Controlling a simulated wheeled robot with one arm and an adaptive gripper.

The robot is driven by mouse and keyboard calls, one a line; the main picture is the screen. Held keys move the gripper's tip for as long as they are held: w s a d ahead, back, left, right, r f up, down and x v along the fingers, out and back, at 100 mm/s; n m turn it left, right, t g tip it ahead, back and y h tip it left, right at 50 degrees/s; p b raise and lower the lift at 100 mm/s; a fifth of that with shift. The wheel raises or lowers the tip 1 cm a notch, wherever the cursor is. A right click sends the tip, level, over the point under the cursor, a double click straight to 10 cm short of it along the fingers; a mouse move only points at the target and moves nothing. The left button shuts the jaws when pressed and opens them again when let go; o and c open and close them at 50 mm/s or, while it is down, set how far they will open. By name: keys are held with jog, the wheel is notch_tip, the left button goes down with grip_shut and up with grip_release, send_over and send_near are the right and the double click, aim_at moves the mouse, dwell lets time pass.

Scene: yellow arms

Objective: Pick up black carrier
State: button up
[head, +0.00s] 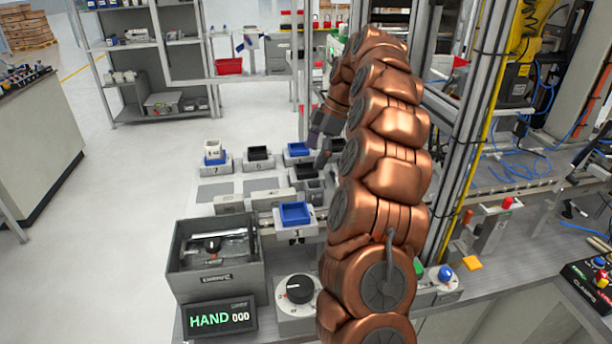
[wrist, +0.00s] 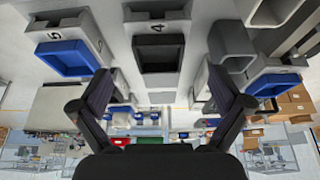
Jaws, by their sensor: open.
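In the wrist view a black carrier (wrist: 157,54) sits in a light holder marked 4, ahead of my gripper and between the lines of its two fingers. My gripper (wrist: 160,84) is open and empty, with its dark fingers spread wide and apart from the carrier. In the head view my gripper (head: 324,142) is small and partly hidden by my copper arm. Another black carrier (head: 258,153) sits on the holder marked 6, and a dark carrier (head: 306,171) lies just below my gripper.
Blue carriers stand on holder 5 (wrist: 68,58), on the right of the wrist view (wrist: 272,84), and on holder 1 (head: 295,213). A grey bin (head: 215,287) and HAND display (head: 220,318) stand at the front. A metal post (head: 478,150) rises right of my arm.

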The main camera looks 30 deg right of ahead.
aim_at(306, 169)
jog(key=shift+p+x, duration=0.55)
jog(key=shift+x, duration=0.65)
jog(key=shift+p+x, duration=0.3)
jog(key=shift+x, duration=1.05)
jog(key=shift+a, duration=0.1)
jog(key=shift+c, duration=0.3)
jog(key=c, duration=1.4)
jog(key=shift+w+r, duration=0.1)
jog(key=shift+r, duration=0.05)
